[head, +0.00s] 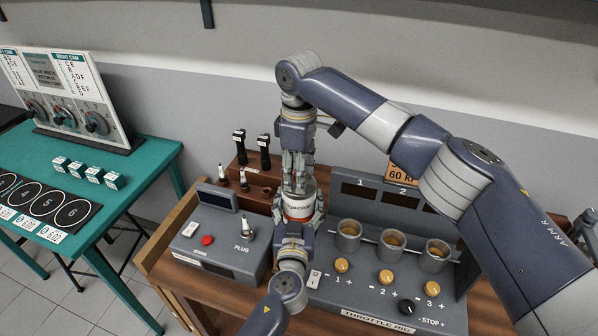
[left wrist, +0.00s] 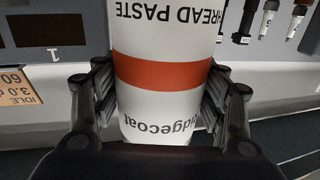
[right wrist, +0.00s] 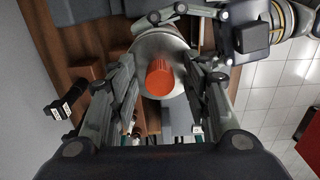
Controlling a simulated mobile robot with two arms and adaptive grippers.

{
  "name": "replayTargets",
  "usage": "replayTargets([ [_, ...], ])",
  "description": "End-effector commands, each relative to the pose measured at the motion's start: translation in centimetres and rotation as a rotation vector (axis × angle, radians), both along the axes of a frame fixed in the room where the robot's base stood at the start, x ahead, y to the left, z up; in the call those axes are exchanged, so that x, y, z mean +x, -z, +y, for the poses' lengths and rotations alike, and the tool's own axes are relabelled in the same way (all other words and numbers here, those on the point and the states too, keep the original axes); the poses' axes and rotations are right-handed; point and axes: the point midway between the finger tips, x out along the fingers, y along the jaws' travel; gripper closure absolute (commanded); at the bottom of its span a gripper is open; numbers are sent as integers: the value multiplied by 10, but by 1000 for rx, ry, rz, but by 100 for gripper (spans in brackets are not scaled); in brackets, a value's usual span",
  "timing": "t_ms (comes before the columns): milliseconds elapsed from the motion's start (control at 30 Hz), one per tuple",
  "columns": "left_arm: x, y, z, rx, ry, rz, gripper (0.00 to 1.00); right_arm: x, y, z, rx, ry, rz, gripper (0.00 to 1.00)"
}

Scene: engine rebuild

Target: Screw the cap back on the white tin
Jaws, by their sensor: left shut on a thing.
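The white tin (head: 299,205) with a red band is upright in the head view. My left gripper (head: 300,226) is shut around its body from the front; its fingers press both sides of the tin in the left wrist view (left wrist: 165,100). The orange-red cap (right wrist: 160,78) shows over the middle of the tin's grey top in the right wrist view; how firmly it is seated cannot be seen. My right gripper (head: 298,178) points down above the tin. Its fingers (right wrist: 160,75) are open, one on each side of the cap, with gaps between.
The grey plug tester (head: 215,250) is left. A wooden block with dark-topped tools (head: 240,175) stands behind. A teal table (head: 150,160) is farther left.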

Motion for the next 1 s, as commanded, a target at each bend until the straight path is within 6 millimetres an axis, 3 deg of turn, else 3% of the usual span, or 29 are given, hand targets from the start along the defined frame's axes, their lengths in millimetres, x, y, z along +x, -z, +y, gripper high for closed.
replayTargets([
  [367,0,1,0,0,0,1,100,1,-10,1,1,0,-3,55],
  [800,0,1,0,0,0,1,100,0,-96,1,2,1,-2,55],
  [1000,0,1,0,0,0,1,100,0,-117,1,0,0,-1,55],
])
